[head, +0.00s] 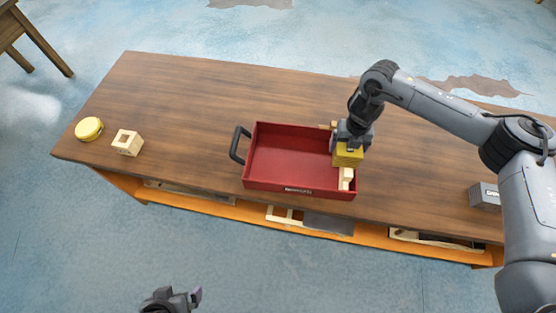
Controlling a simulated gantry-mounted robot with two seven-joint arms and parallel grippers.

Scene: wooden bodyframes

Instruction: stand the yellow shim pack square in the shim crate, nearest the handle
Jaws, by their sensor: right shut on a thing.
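The shim crate (290,160) is a red open tray on the wooden table, with its dark handle (238,145) on the left end. The yellow shim pack (347,159) is a small stack of yellow layers at the crate's right end, away from the handle. My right gripper (349,144) is shut on the pack from above. I cannot tell whether the pack touches the crate floor. My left gripper (178,300) is at the bottom edge of the view, far from the crate; its jaw opening is unclear.
A pale wooden piece (346,178) is in the crate's right front corner. The crate's left and middle floor is bare. A pale block with a hole (127,142) and a round yellow object (89,129) lie far left. A grey box (484,195) sits at right.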

